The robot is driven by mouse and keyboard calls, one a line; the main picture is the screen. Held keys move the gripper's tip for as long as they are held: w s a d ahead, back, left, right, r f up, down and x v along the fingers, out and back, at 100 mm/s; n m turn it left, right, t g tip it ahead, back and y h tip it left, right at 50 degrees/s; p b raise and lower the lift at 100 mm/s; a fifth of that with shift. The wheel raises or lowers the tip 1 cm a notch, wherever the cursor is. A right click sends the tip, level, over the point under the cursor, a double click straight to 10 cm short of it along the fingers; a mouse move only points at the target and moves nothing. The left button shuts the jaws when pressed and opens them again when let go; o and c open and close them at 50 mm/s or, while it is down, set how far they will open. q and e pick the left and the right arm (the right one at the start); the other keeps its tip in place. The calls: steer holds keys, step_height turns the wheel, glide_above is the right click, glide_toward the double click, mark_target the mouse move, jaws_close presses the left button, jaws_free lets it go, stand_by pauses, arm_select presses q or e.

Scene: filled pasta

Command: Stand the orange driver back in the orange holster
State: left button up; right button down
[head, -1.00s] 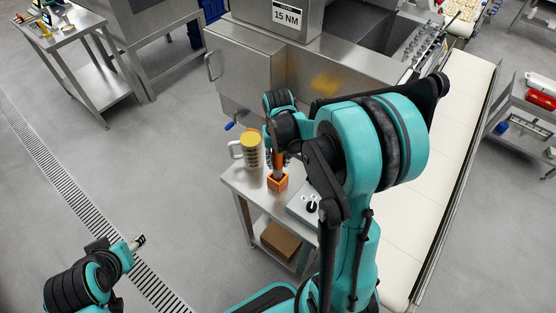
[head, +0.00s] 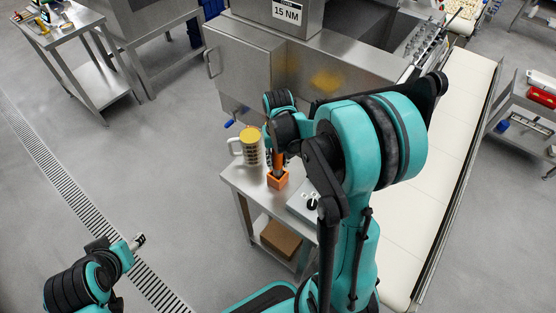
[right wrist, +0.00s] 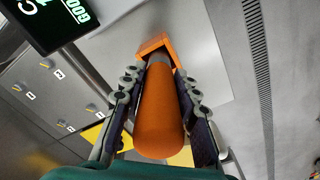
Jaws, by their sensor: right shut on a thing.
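The orange driver (right wrist: 160,115) is upright in my right gripper (right wrist: 157,80), which is shut around its handle. Its grey shaft points down at the orange holster (right wrist: 154,45), and the shaft's end is at or inside the holster's opening; I cannot tell how deep. In the head view the driver (head: 279,162) stands right above the holster (head: 278,181), partly hidden by my right arm. The holster sits on a small steel table (head: 240,178). My left gripper (head: 139,241) is away over the floor at the lower left, with no thing seen in it; its opening is too small to judge.
A clear mug-like container with a yellow lid (head: 249,147) stands left of the holster. A grey box with a black knob (head: 303,203) is on its right. A brown box (head: 281,240) lies on the lower shelf. A steel machine (head: 240,65) is behind, and a white conveyor (head: 455,130) runs at right.

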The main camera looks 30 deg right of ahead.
steer(key=shift+f+b, duration=1.25)
steer(key=shift+f, duration=0.25)
stand_by(0.4)
steer(key=c, duration=1.1)
jaws_free()
steer(key=shift+o, duration=0.2)
step_height(320, 180, up, 12)
steer(key=shift+a, duration=0.1)
